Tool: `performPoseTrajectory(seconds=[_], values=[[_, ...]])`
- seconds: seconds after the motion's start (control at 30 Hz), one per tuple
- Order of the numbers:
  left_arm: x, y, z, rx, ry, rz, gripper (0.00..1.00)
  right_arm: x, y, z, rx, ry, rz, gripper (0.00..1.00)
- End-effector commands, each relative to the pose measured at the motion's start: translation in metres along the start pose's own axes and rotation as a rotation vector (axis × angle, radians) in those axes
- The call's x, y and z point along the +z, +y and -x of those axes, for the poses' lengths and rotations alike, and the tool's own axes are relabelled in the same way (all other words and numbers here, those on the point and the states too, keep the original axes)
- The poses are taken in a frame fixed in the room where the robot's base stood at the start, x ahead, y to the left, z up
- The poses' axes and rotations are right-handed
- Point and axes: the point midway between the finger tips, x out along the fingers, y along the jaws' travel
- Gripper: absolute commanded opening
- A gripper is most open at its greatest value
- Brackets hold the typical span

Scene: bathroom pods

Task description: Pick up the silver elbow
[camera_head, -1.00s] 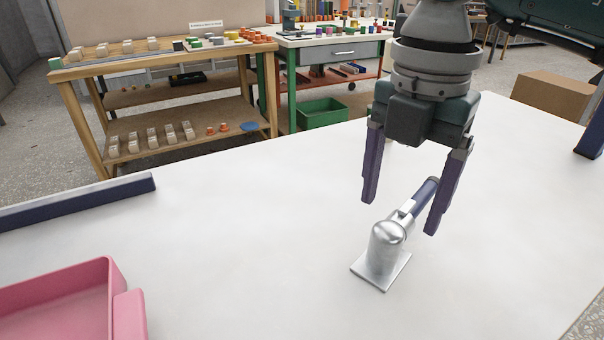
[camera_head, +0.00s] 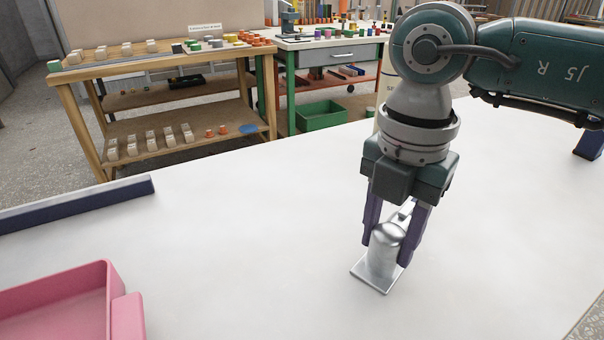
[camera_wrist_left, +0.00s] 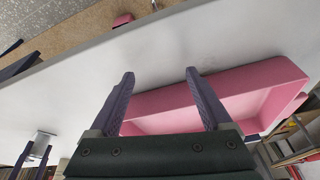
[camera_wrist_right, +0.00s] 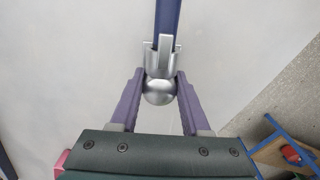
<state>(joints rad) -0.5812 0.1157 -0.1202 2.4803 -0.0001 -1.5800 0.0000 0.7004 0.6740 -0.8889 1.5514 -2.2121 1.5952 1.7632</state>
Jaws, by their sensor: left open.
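The silver elbow (camera_head: 381,262) stands on a flat square plate on the white table, in the middle right of the head view. My right gripper (camera_head: 386,249) points down with a finger on each side of its rounded body. In the right wrist view the rounded silver end (camera_wrist_right: 159,93) sits between the two fingers, which appear to touch it. My left gripper (camera_wrist_left: 160,73) is open and empty in the left wrist view, above the table by the pink tray.
The pink tray (camera_head: 112,300) is at the front left of the table. A dark blue rail with a pale top (camera_head: 80,203) lies along the left edge. The middle of the table is clear. Shelved benches (camera_head: 165,60) stand beyond it.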

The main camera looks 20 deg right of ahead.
Motion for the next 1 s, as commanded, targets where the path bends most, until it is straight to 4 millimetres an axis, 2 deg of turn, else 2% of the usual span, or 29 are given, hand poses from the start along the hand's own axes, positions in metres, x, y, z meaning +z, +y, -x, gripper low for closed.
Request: performPoseTrajectory(seconds=[0.03, 0.4, 0.8, 1.0], values=[[0.0, 0.0, 0.0, -0.001, 0.0, -0.001, 0.82, 0.0, 0.0, 0.0, 0.0, 0.0, 0.0, 0.4], [0.0, -0.002, 0.0, -0.007, -0.001, -0.008, 0.82, 0.0, 0.0, 0.0, 0.0, 0.0, 0.0, 0.0], [0.0, -0.002, 0.0, -0.007, 0.0, -0.007, 0.82, 0.0, 0.0, 0.001, 0.001, 0.0, 0.0, 0.0], [-0.001, -0.002, 0.003, -0.005, 0.0, -0.005, 0.82, 0.001, 0.001, 0.016, 0.003, -0.002, 0.0, 0.0]])
